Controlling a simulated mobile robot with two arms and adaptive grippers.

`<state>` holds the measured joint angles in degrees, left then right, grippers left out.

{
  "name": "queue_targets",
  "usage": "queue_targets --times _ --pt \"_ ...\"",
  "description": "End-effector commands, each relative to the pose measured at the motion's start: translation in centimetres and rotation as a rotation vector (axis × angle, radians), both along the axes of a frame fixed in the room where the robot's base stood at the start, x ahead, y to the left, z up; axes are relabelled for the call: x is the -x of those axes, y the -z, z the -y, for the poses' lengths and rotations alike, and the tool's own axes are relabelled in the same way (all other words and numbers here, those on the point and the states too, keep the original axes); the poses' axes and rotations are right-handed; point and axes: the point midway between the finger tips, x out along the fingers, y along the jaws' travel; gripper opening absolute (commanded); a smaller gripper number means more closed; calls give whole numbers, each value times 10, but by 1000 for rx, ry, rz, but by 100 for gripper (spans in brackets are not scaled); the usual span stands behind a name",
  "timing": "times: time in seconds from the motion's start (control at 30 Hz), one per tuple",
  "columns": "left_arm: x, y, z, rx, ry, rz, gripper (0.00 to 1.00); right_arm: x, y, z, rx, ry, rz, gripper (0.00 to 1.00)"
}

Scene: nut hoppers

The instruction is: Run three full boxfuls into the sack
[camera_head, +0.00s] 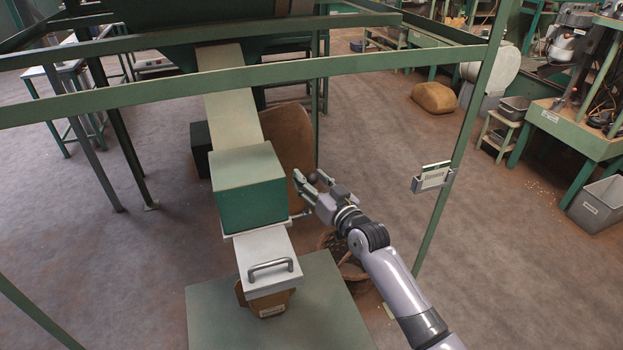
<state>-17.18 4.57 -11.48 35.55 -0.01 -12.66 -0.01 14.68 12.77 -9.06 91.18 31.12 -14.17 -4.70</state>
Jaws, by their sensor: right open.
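A green box (250,190) sits at the foot of a pale sloping chute (228,95). A white slide with a grey handle (270,267) juts from below it at the front. A brown container with a label (266,302) shows under the slide, mostly hidden; I cannot tell if it is the sack. My right gripper (311,179) is open just right of the green box. A dark round knob (313,178) shows between its fingers, not gripped. A short metal rod (300,214) sticks out below the box's right side. My left gripper is out of view.
A green frame rail (250,78) crosses above the chute, and a post (460,150) with a label holder (433,178) stands at right. A brown sack-like shape (290,145) is behind the box. A woven basket (350,268) lies under my right arm. Floor at left is mostly clear.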

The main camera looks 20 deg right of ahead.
Motion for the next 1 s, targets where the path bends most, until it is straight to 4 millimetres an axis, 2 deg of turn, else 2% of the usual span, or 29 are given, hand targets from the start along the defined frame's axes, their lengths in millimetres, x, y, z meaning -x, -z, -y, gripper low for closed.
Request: queue_targets --times 0.27,1.0 --pt "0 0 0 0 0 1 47 -1 0 -1 0 0 0 47" --pt "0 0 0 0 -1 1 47 -1 0 0 0 0 -1 0"
